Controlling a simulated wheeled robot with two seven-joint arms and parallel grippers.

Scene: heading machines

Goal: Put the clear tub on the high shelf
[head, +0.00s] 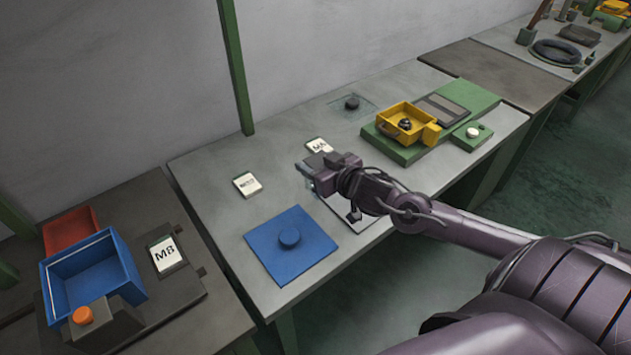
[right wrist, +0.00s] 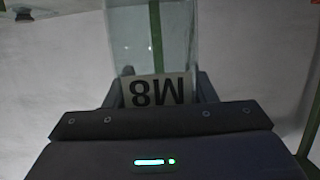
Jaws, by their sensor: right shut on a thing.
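My right gripper (head: 312,182) is above the grey bench, between the white cards and the blue pad. In the head view the tub is only a faint pale shape at the gripper's tip, mostly hidden. My left gripper is in neither view. I cannot make out a high shelf in either view.
A green post (head: 236,65) rises at the back of the bench. On the bench are a blue pad (head: 275,262) with a round knob and a yellow tray (head: 388,133) on a green base. A blue bin (head: 120,265) and an M8 card (head: 164,254) stand at left.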

